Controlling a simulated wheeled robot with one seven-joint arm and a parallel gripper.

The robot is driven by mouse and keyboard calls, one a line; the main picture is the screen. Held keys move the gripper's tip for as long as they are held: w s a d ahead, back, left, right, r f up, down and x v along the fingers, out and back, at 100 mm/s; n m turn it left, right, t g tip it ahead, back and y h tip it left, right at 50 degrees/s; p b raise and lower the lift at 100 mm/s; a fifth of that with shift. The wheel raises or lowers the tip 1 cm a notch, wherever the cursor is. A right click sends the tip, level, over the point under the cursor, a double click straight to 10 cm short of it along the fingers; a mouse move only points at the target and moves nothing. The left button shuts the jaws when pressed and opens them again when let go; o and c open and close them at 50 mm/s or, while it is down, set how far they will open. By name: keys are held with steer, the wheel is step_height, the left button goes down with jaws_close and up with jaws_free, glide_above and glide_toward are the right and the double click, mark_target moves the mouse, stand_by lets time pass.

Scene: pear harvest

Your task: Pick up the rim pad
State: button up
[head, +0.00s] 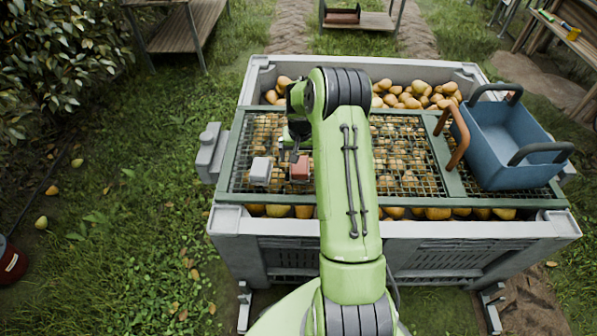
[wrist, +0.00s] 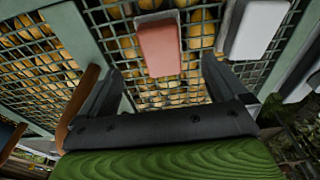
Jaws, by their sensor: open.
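Two small blocks lie on the green mesh over the pear bin: a reddish block (head: 300,168) and a white block (head: 261,171) to its left. I cannot tell for certain which one is the rim pad. My gripper (wrist: 162,72) is open and empty. In the wrist view the reddish block (wrist: 162,48), with a pale edge, shows just beyond the gap between the fingertips, and the white block (wrist: 257,28) is beyond the right finger. In the head view my arm partly hides the gripper and the mesh beside the reddish block.
The grey bin (head: 250,225) holds many pears under the mesh (head: 405,175). A blue tote (head: 505,145) with brown and dark handles stands on the right end. A grey fitting (head: 209,152) is on the bin's left side. Grass surrounds the bin; tables stand behind.

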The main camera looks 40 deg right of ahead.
mark_target(300, 164)
steer(key=f+b, duration=0.1)
steer(key=f, duration=0.3)
steer(key=w+f+b, duration=0.1)
steer(key=f, duration=0.2)
steer(key=shift+d+b, duration=0.25)
steer(key=shift+b, duration=0.05)
steer(key=shift+r, duration=0.1)
steer(key=c, duration=1.2)
